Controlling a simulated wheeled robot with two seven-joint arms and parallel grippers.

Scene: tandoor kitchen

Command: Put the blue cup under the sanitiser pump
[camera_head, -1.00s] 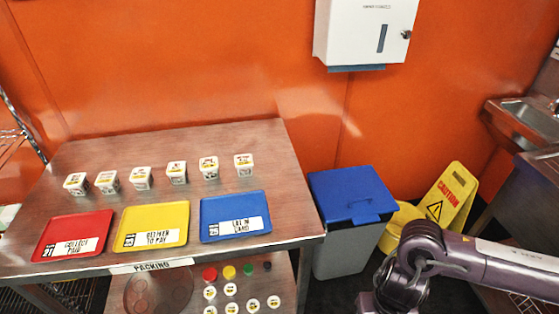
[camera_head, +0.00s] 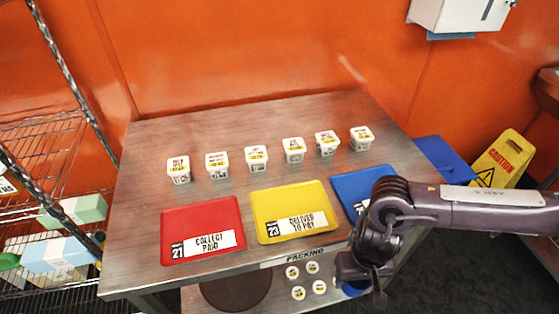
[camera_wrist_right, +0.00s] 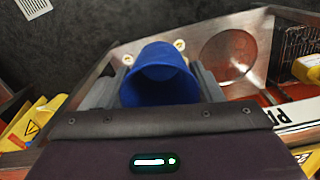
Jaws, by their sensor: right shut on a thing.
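The blue cup (camera_wrist_right: 160,78) is held between the two fingers of my right gripper (camera_wrist_right: 155,90) in the right wrist view, its open mouth facing the camera. In the head view my right gripper (camera_head: 366,276) is at the front right edge of the packing table, and only a small part of the blue cup (camera_head: 355,289) shows below it. The gripper is shut on the cup. I see no sanitiser pump in either view. My left gripper is not in view.
The packing table (camera_head: 270,105) bears red (camera_head: 200,214), yellow (camera_head: 290,198) and blue (camera_head: 365,178) trays and a row of small white tubs. A wire rack (camera_head: 60,130) stands left. A blue-lidded bin (camera_head: 440,158) and a yellow caution sign (camera_head: 503,158) stand right.

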